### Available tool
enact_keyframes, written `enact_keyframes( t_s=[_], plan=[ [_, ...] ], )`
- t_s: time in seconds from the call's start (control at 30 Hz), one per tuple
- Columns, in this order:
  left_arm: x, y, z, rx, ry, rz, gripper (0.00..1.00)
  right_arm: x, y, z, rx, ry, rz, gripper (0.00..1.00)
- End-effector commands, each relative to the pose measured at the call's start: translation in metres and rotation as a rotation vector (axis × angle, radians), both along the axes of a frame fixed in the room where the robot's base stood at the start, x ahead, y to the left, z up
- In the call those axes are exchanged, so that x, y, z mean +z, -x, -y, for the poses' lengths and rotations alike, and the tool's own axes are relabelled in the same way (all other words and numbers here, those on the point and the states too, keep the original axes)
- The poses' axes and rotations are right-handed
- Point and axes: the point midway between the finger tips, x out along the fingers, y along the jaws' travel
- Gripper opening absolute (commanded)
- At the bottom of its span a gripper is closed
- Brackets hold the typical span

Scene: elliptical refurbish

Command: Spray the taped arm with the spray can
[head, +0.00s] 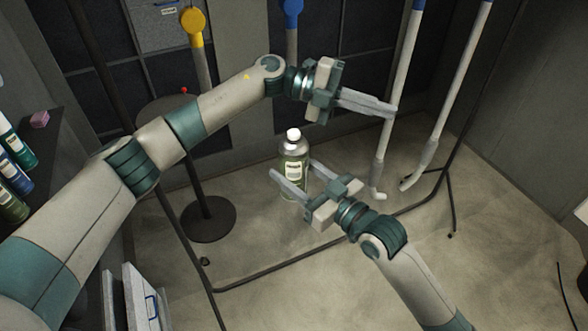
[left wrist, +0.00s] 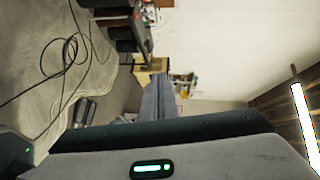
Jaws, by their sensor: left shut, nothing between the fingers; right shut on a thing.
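The spray can (head: 293,172), green with a pale label and a white cap, stands upright between the fingers of my right gripper (head: 294,169), which is shut on it. Two long white arms hang at the right: the nearer arm (head: 403,75) and the farther arm (head: 456,95). Both have blue at the top and greyish lower parts; I cannot tell which is taped. My left gripper (head: 393,110) is shut and empty. Its tip overlaps the nearer arm in the head view; contact is unclear. Its fingers also show in the left wrist view (left wrist: 160,98).
A black rack frame (head: 300,272) runs along the floor around the hanging arms. A round stand (head: 208,220) is behind my left arm. A shelf at the left holds several bottles (head: 14,172) and a pink block (head: 39,120). The floor at lower right is mostly clear.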

Motion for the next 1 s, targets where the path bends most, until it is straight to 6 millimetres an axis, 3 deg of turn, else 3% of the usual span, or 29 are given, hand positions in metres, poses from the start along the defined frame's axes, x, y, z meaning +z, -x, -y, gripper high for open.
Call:
enact_keyframes(
  t_s=[0.17, 0.4, 0.63, 1.0],
  plan=[
    [0.020, 0.028, -0.006, -0.136, -0.167, 0.150, 0.00, 0.001, 0.000, 0.000, 0.000, -0.001, 0.003, 0.24],
    [0.032, 0.053, -0.032, -0.278, -0.427, 0.329, 0.00, 0.001, 0.000, 0.000, 0.000, -0.002, 0.002, 0.24],
    [0.044, 0.060, -0.074, -0.360, -0.707, 0.483, 0.00, 0.001, 0.000, 0.000, 0.000, -0.002, 0.002, 0.24],
    [0.078, 0.052, -0.153, -0.387, -1.132, 0.656, 0.00, 0.001, 0.000, 0.000, 0.000, -0.002, 0.002, 0.24]
  ],
)
